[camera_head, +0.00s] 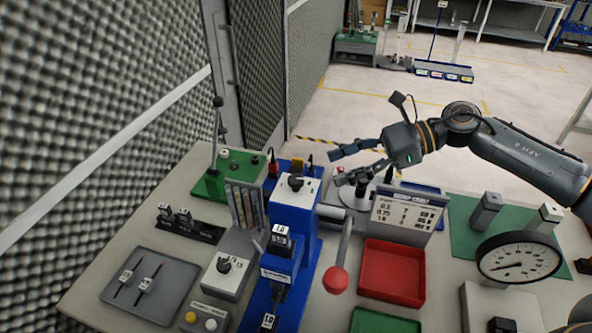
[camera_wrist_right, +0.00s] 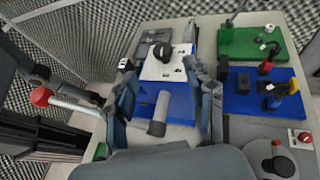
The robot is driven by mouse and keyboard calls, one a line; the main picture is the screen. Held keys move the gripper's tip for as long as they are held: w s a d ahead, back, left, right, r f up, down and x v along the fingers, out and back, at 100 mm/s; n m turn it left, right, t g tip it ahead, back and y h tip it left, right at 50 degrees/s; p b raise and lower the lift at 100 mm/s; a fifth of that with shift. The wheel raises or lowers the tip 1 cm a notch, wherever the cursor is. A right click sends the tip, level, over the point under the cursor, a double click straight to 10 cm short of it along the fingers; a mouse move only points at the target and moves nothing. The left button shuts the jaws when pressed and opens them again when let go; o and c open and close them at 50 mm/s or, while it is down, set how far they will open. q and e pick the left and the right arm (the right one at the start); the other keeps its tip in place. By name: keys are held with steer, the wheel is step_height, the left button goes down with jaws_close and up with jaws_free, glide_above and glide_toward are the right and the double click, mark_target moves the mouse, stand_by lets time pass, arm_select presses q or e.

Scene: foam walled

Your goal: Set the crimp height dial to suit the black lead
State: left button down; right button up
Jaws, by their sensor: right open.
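A black knob on a white plate (camera_head: 296,183) tops the tall blue crimp press (camera_head: 293,227); the same knob (camera_wrist_right: 162,51) shows in the right wrist view. A second black knob (camera_head: 224,264) sits on a grey box with small markings. I cannot read either setting. Thin dark leads with white tags (camera_head: 146,284) lie in a grey tray (camera_head: 179,278); I cannot make out their labels. My right gripper (camera_head: 338,167) is open and empty, behind and right of the press top, not touching the knob. Its spread fingers show in the wrist view (camera_wrist_right: 166,92). My left gripper is not in view.
A lever with a red ball (camera_head: 336,280) sticks out beside the press. A card with number rows (camera_head: 408,213) stands behind a red tray (camera_head: 392,272). A round gauge (camera_head: 518,258) stands at right. A green block (camera_head: 228,178) with posts stands at back left.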

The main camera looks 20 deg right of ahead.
mark_target(300, 178)
steer(key=p+x, duration=0.2)
steer(key=x, duration=0.2)
steer(key=p+x, duration=0.1)
steer(key=x, duration=0.4)
steer(key=shift+w+a+p, duration=0.1)
steer(key=shift+w+p, duration=0.15)
steer(key=shift+p, duration=0.15)
steer(key=shift+a+f, duration=0.15)
steer(key=shift+a, duration=0.15)
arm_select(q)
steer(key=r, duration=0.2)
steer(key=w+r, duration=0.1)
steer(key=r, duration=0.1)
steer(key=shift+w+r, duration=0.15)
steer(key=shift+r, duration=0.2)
arm_select(e)
steer(key=shift+w+f, duration=0.1)
steer(key=shift+c, duration=0.2)
steer(key=c, duration=1.1)
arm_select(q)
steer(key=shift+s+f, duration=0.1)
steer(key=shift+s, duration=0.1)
